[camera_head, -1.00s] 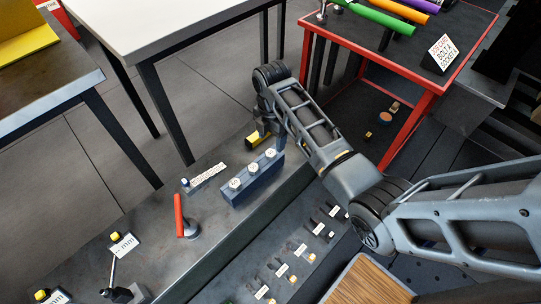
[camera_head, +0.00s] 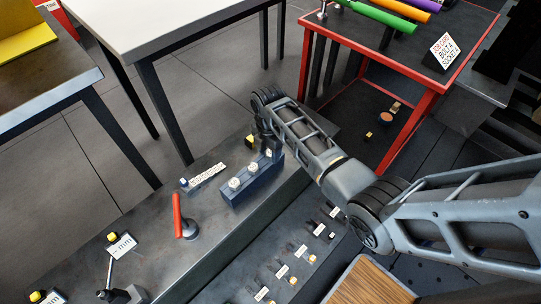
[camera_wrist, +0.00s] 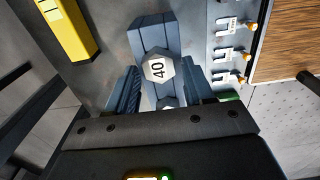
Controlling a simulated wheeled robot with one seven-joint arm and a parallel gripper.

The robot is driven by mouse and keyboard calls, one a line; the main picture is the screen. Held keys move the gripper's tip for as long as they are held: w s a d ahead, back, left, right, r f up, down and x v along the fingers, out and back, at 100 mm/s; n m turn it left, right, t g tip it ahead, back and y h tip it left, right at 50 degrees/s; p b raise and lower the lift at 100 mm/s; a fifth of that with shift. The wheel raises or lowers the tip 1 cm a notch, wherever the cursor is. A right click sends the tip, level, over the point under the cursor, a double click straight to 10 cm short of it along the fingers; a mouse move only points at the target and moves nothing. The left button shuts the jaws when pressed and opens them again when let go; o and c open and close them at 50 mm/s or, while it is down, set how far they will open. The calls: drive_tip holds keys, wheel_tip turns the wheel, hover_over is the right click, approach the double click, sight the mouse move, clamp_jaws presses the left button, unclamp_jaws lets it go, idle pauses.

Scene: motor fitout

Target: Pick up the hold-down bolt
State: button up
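The hold-down bolts stand in a dark blue rack (camera_head: 246,191) on the grey bench. Two pale heads, a near bolt (camera_head: 234,183) and a middle bolt (camera_head: 252,169), show clearly in the head view. The rack's far end is partly covered by my gripper (camera_head: 267,143). In the wrist view, a hexagonal bolt head marked 40 (camera_wrist: 157,69) sits on the rack (camera_wrist: 152,35). A second head (camera_wrist: 167,102) is mostly hidden by my gripper's body. My gripper (camera_wrist: 160,76) is open, its fingers apart on either side of the rack. Contact cannot be told.
A yellow block (camera_wrist: 72,28) lies beside the rack. A red-handled tool (camera_head: 178,217) and a white-labelled strip (camera_head: 206,177) are on the bench. Small labelled parts (camera_head: 282,271) lie on a lower surface. A red-framed table (camera_head: 424,101) stands at the right back.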

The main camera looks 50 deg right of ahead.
clamp_jaws()
idle(0.4)
